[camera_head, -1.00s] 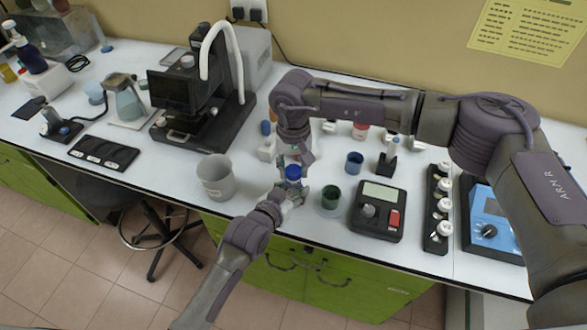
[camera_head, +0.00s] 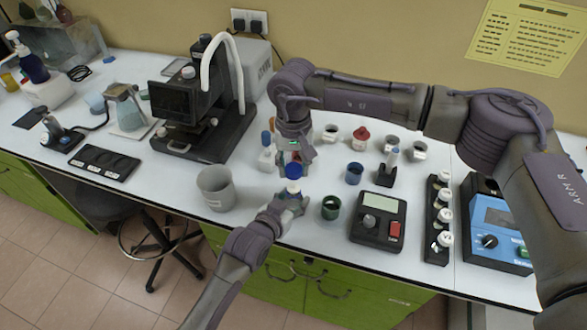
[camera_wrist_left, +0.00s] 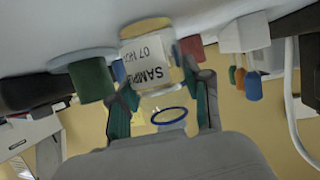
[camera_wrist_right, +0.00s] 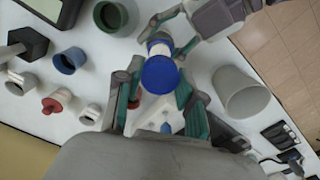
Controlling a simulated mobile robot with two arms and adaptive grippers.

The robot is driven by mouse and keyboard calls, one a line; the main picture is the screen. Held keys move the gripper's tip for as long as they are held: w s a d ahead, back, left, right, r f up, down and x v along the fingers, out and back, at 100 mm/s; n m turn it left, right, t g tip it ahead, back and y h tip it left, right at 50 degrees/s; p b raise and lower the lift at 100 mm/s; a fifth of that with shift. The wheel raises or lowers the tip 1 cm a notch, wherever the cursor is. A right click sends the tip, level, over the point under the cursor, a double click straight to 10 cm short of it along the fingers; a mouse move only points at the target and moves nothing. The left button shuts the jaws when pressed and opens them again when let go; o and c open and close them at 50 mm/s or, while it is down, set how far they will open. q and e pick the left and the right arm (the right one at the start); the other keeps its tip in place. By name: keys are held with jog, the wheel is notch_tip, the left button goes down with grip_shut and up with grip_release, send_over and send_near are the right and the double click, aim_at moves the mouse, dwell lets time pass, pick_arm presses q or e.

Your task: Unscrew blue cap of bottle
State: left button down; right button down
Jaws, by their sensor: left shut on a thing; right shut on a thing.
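The clear sample bottle (camera_wrist_left: 150,62) has a white label and an amber-looking base in the left wrist view, where it appears upside down. My left gripper (camera_head: 290,198) is shut around the bottle, above the front edge of the counter. The blue cap (camera_head: 294,171) is at the top of the bottle, and it fills the middle of the right wrist view (camera_wrist_right: 160,75). My right gripper (camera_head: 294,158) comes from above and is shut on the cap. A blue ring (camera_wrist_left: 170,116) shows at the neck in the left wrist view. I cannot tell whether the cap still touches the neck.
A grey beaker (camera_head: 215,188) stands left of the grippers. A green cup (camera_head: 331,207) and a blue cup (camera_head: 354,173) stand to the right, beside a dark meter (camera_head: 379,215). A black instrument (camera_head: 205,105) stands behind left. The counter's front edge is close below.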

pick_arm(q)
jog(key=shift+c, duration=2.1)
grip_release()
jog(key=v, duration=1.2)
